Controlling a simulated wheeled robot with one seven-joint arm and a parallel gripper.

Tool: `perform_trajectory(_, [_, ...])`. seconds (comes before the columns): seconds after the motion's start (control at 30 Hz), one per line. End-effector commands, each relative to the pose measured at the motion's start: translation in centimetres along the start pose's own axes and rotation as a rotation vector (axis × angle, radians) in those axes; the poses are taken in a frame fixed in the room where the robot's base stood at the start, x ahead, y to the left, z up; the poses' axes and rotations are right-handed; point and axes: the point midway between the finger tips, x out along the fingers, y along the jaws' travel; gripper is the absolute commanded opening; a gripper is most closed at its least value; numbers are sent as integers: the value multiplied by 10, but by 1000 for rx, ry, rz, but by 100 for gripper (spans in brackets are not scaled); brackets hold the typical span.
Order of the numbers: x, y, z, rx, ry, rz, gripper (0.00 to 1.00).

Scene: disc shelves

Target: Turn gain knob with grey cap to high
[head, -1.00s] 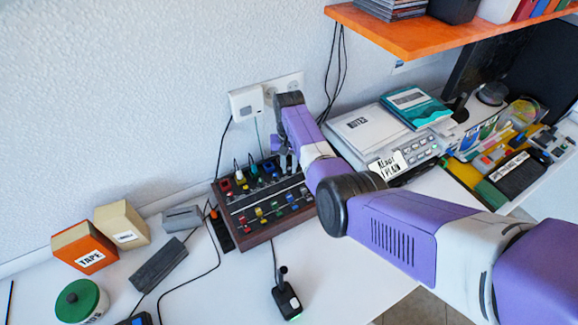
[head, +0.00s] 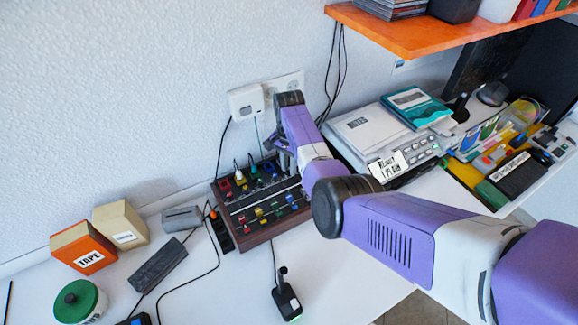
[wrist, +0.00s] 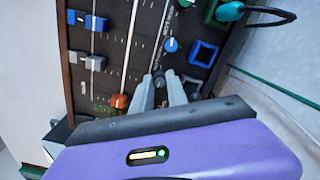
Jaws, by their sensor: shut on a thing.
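The mixer (head: 262,238) is a dark panel in a brown wooden case on the white desk, covered with coloured knobs and sliders. My gripper (head: 284,158) is down at its back right part. In the wrist view, my gripper (wrist: 160,88) has its two grey fingers on either side of a small dark grey knob (wrist: 160,79) on the panel. It is shut on this knob, which is partly hidden between the fingers. In the head view my arm hides this knob. Its pointer direction cannot be read.
In the wrist view, a blue knob (wrist: 171,45) and an orange knob (wrist: 118,101) are close to the fingers. A blue square frame (wrist: 203,53) and a plugged teal connector (wrist: 230,11) lie to the right. A printer-like device (head: 365,130) stands right of the mixer.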

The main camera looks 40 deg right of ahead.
Motion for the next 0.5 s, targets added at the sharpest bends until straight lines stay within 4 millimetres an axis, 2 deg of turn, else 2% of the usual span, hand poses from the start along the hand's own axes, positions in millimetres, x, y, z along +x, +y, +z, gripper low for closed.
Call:
perform_trajectory(0.4, [0,0,1,5,-2,2,0])
perform_trajectory(0.43, [0,0,1,5,-2,2,22])
perform_trajectory(0.5, [0,0,1,5,-2,2,36])
